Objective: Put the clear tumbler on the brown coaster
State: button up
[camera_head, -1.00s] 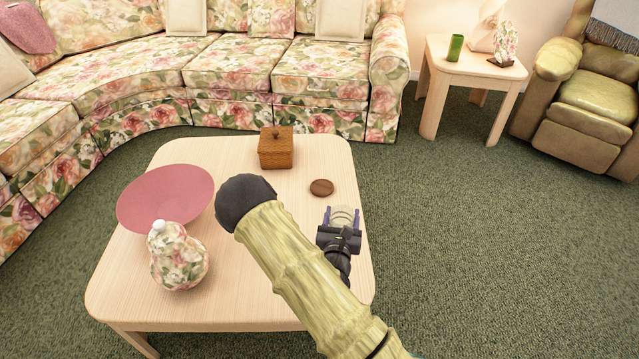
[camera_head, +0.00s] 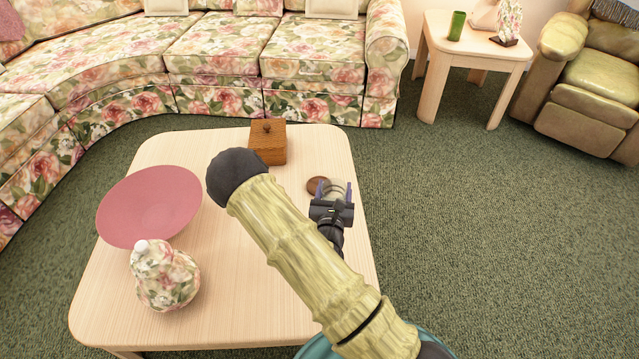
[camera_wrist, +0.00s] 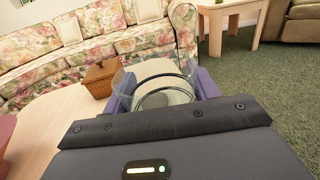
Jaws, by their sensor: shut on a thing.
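The clear tumbler (camera_wrist: 160,84) is between the purple fingers of my gripper (camera_wrist: 162,92) in the wrist view, and the gripper is shut on it. In the head view my gripper (camera_head: 334,192) and the tumbler (camera_head: 335,190) are over the right part of the coffee table. The round brown coaster (camera_head: 317,185) lies on the table, just left of and beyond the tumbler, partly covered by the gripper in the picture. The coaster does not show clearly in the wrist view. The height of the tumbler above the table is hard to tell.
A wicker box (camera_head: 268,142) stands behind the coaster. A pink bowl (camera_head: 150,205) and a floral jar (camera_head: 164,276) stand at the table's left. The table (camera_head: 225,300) has its right edge close to my gripper. A floral sofa (camera_head: 215,60) is behind.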

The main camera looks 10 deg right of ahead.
jog(key=w+m+g+h+b, duration=0.45)
jog(key=w+h+b, duration=0.3)
jog(key=w, duration=1.25)
jog(key=shift+t+y, duration=0.55)
jog(key=shift+d+f+b, duration=0.2)
jog(key=shift+f+b, duration=1.05)
jog(key=shift+f, duration=0.85)
jog(key=shift+f+b, duration=1.15)
jog(key=shift+f, duration=1.35)
jog(key=shift+f, duration=0.15)
jog(key=o, duration=1.1)
